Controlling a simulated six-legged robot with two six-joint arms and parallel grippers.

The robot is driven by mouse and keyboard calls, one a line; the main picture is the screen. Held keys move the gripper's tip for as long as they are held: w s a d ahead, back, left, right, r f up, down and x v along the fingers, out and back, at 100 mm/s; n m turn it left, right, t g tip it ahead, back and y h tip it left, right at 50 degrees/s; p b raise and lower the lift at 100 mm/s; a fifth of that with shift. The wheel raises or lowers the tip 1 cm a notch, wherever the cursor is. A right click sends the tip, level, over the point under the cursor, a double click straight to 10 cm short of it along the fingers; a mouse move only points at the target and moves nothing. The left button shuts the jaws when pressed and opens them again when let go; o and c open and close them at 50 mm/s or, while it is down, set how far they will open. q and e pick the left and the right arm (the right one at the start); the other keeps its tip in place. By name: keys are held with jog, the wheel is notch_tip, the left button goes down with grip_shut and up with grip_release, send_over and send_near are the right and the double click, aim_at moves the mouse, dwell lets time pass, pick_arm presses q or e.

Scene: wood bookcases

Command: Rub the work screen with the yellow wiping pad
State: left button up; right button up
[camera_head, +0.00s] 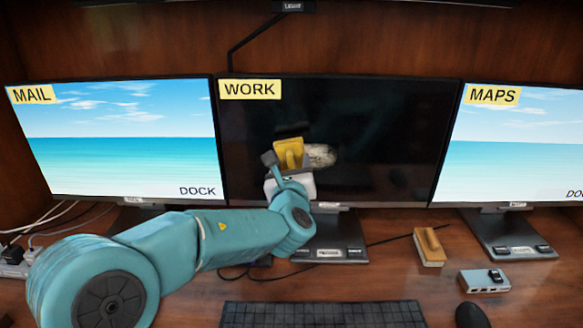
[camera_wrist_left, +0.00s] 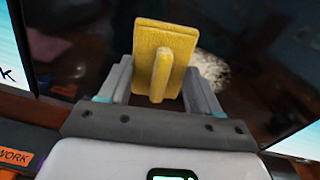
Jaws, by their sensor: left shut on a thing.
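The work screen (camera_head: 390,120) is the dark middle monitor with a yellow WORK label at its top left. A whitish smudge (camera_head: 321,155) lies on it, right of the yellow wiping pad (camera_head: 289,153). My left gripper (camera_head: 288,168) is shut on the pad's handle and holds the pad in front of the screen. In the left wrist view the pad (camera_wrist_left: 163,58) stands between the fingers, with the smudge (camera_wrist_left: 211,70) partly behind the right finger. I cannot tell whether the pad touches the glass. My right gripper is in neither view.
The MAIL screen (camera_head: 120,150) stands at left and the MAPS screen (camera_head: 520,150) at right. Cables lie at far left.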

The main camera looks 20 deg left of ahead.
pick_arm(q)
jog(key=shift+d, duration=0.1)
jog(key=shift+w+d+r+p, duration=0.1)
jog(key=shift+w+d+p, duration=0.3)
jog(key=shift+d, duration=1.25)
jog(key=shift+w+d+f+p, duration=0.15)
jog(key=shift+w+d, duration=0.45)
jog(key=shift+d, duration=1.05)
jog(key=shift+w+d+r+p, duration=0.15)
jog(key=shift+w+d+p, duration=0.3)
jog(key=shift+d, duration=1.2)
jog(key=shift+b, duration=0.55)
jog(key=shift+s+a+f+b, duration=0.1)
jog(key=shift+a+f+b, duration=0.2)
jog(key=shift+a+b, duration=0.25)
jog(key=shift+s+a+b, duration=0.3)
jog(key=shift+a+b, duration=0.25)
jog(key=shift+a, duration=0.3)
jog(key=shift+s+a+r, duration=0.1)
jog(key=shift+a+r, duration=0.05)
jog(key=shift+a, duration=0.15)
